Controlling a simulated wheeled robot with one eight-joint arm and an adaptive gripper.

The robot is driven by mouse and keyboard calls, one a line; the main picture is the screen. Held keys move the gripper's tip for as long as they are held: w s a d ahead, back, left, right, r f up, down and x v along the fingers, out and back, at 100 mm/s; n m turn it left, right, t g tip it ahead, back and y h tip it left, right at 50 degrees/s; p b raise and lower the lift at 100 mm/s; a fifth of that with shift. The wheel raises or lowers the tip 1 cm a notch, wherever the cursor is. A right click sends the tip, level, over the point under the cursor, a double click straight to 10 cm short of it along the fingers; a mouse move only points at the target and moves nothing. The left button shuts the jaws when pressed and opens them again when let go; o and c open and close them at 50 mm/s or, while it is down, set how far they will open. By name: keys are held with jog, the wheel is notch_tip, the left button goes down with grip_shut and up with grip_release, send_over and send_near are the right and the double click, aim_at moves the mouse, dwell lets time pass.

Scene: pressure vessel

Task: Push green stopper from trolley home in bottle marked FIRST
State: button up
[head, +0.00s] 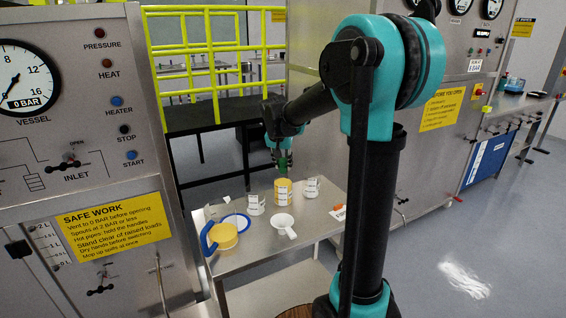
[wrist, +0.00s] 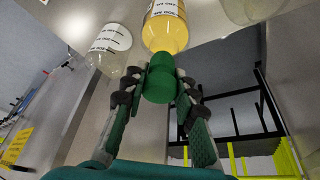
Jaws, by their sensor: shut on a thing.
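My gripper (wrist: 158,92) is shut on a green stopper (wrist: 160,80), which sits between the two fingertips. In the head view my gripper (head: 280,160) is above the trolley (head: 318,222), over the yellow-filled bottle (head: 283,194). In the wrist view this bottle (wrist: 166,33) is directly beyond the stopper; I cannot tell whether they touch. A clear bottle with a white label (head: 256,205) stands to its left and another (head: 312,188) to its right. The labels are too small or cut off to read, so I cannot tell which bottle is marked FIRST.
A white funnel (head: 284,226) lies on the trolley in front of the bottles. A yellow tub (head: 223,237) with a blue hose or handle and a blue ring (head: 237,220) are at the left. Steel panels stand either side, with a yellow railing (head: 195,55) behind.

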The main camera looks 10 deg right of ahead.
jog(key=shift+f, duration=0.35)
jog(key=o, duration=1.1)
jog(key=shift+o, duration=0.2)
jog(key=v, duration=1.2)
jog(key=shift+s, duration=0.1)
